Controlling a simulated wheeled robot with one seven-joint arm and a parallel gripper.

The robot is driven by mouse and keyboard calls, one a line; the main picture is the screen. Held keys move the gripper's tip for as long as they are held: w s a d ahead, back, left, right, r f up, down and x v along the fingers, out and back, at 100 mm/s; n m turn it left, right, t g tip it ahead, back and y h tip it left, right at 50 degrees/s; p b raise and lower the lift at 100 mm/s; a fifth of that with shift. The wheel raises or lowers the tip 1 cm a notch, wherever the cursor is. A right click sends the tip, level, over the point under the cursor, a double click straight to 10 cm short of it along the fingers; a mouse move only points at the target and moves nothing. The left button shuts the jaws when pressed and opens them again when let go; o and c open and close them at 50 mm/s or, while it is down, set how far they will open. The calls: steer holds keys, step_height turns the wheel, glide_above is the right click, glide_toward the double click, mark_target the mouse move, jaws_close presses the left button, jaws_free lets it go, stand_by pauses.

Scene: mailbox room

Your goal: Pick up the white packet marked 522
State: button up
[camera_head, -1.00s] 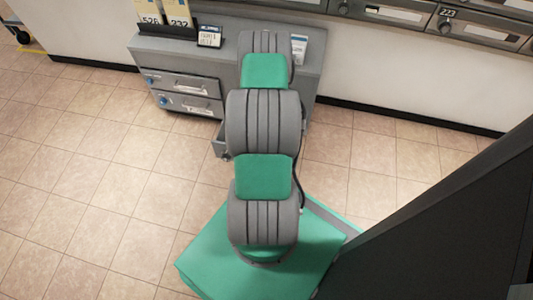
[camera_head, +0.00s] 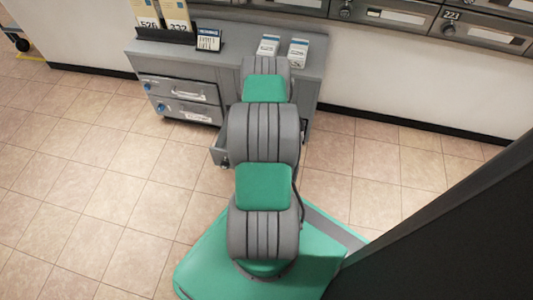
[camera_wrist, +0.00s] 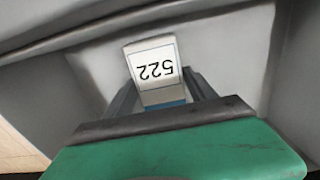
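The white packet marked 522 (camera_wrist: 155,70) shows in the wrist view, its number upside down and a blue band at its lower end. It appears to be inside a grey drawer (camera_wrist: 230,50). My gripper (camera_wrist: 160,77) is open, with one dark finger on each side of the packet. I cannot tell whether either finger touches it. In the head view my arm hides the gripper and the packet. A pulled-out lower drawer (camera_head: 220,152) shows partly there beside my arm.
The grey cabinet (camera_head: 225,50) bears two small white packets (camera_head: 268,46) (camera_head: 298,50), a small dark-framed sign (camera_head: 208,40) and a rack with yellowish packets (camera_head: 162,15). Wall mailboxes (camera_head: 400,15) are above right. Tiled floor (camera_head: 90,160) is clear at left.

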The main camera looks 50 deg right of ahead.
steer(key=c, duration=1)
steer(key=shift+c, duration=0.7)
steer(key=shift+r, duration=0.15)
